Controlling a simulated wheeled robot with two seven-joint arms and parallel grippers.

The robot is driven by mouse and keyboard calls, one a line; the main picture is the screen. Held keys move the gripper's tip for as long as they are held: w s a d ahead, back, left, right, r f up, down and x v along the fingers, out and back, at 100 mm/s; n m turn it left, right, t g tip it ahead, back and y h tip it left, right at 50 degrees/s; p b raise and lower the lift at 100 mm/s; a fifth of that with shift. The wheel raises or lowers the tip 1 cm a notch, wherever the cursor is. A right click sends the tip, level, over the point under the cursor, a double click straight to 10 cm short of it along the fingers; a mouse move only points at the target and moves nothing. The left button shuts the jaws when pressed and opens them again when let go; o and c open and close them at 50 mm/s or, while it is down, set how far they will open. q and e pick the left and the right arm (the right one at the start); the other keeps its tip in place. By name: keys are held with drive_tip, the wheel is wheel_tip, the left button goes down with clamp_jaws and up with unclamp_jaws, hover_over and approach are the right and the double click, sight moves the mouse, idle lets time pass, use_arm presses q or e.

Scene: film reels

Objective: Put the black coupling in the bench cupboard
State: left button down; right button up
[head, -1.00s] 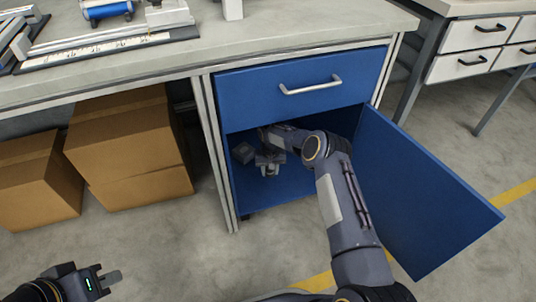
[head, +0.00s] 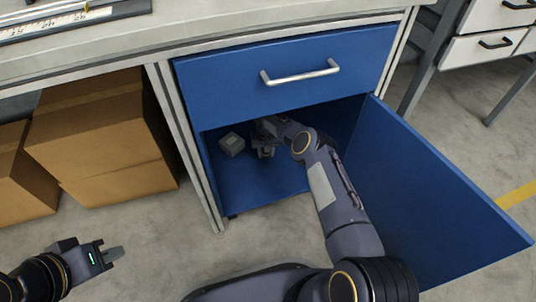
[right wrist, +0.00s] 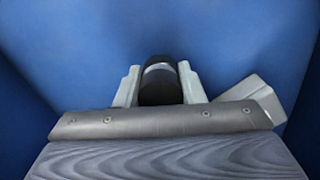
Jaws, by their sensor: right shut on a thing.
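The bench cupboard (head: 255,187) is blue and stands open under a drawer. My right arm reaches into it, and my right gripper (head: 265,152) is inside, partly hidden by its own wrist. In the right wrist view the gripper (right wrist: 160,86) is shut on the black coupling (right wrist: 160,88), a dark cylinder with a pale band, between two grey fingers. Blue cupboard panels surround it there. I cannot tell whether the coupling touches the cupboard floor. My left gripper (head: 113,254) is at the lower left over the floor, away from the cupboard, with its finger gap not clear.
A small grey box (head: 232,144) sits in the cupboard left of my right gripper; a grey block (right wrist: 252,97) shows at the right in the wrist view. The open door (head: 430,190) stands right of my arm. Cardboard boxes (head: 105,150) stand under the bench at left.

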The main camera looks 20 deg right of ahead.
sight(266, 156)
drive_tip(key=f, duration=0.1)
drive_tip(key=f+b, duration=0.1)
drive_tip(key=f, duration=0.1)
drive_tip(key=shift+w+d+f+b, duration=0.15)
drive_tip(key=shift+w+b, duration=0.1)
drive_tip(key=shift+b, duration=0.05)
drive_tip(key=shift+f, duration=0.25)
drive_tip(key=shift+r, duration=0.1)
drive_tip(key=o, duration=1)
drive_tip(key=shift+f, duration=0.2)
drive_tip(key=shift+o, duration=0.2)
wheel_tip(266, 156, up, 8)
drive_tip(key=p, duration=0.4)
